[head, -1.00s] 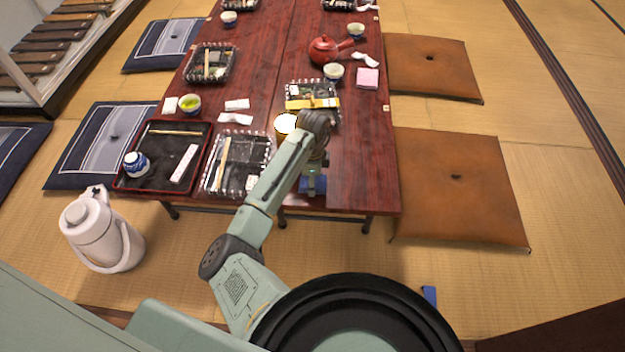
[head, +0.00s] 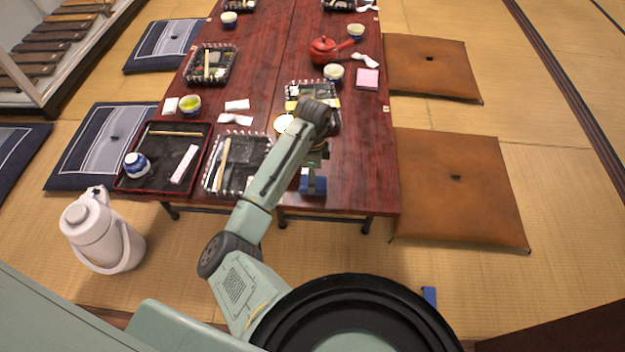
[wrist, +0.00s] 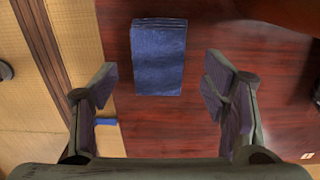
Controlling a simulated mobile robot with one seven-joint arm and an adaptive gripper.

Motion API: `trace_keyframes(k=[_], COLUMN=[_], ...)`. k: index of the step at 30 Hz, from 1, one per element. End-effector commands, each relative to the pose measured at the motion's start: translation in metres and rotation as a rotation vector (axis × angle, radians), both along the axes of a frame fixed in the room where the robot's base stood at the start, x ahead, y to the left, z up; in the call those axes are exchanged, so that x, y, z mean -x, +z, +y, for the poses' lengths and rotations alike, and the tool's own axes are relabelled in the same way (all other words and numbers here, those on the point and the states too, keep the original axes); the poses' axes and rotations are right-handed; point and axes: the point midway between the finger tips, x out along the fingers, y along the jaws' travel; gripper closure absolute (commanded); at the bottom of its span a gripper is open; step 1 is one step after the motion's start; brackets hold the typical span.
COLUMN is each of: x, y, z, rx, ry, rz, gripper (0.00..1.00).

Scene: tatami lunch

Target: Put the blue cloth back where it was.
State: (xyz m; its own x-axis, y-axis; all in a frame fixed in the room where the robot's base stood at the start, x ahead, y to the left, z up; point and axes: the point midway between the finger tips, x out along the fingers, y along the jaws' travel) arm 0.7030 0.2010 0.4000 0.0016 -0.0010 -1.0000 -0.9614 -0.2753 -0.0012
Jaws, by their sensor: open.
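The blue cloth (wrist: 158,60) lies folded flat on the dark red table, upper middle in the wrist view. In the head view the cloth (head: 316,188) is near the table's front edge, just below my gripper (head: 313,168) in the picture. In the wrist view my gripper (wrist: 160,88) is open, its two fingers apart with nothing between them. The cloth lies beyond the fingertips, apart from them. In the head view my arm hides part of the gripper.
A black lunch tray (head: 240,163) and a red-rimmed tray (head: 162,158) stand left of my arm. A cup (head: 285,124) is close behind the arm. A small blue object (head: 430,295) lies on the tatami. Bare table (head: 362,170) shows right of the gripper.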

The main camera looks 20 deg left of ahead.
Motion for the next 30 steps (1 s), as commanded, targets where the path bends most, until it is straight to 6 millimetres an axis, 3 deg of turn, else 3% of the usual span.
trace_keyframes(k=[3, 10, 15, 23, 26, 29, 30], x=[-0.001, -0.001, 0.000, -0.001, -0.018, -0.058, -0.078], y=[0.029, 0.069, 0.082, 0.084, 0.098, 0.140, 0.167], z=[0.001, 0.000, 0.000, 0.000, -0.001, 0.002, 0.005], rx=[-0.002, -0.002, -0.001, -0.001, 0.000, 0.012, 0.022], ry=[0.000, 0.000, 0.000, 0.003, 0.036, 0.130, 0.184], rz=[-0.005, -0.003, -0.001, -0.006, -0.090, -0.310, -0.433], gripper=[0.32, 0.32, 0.32, 0.32, 0.32, 0.32, 0.32])
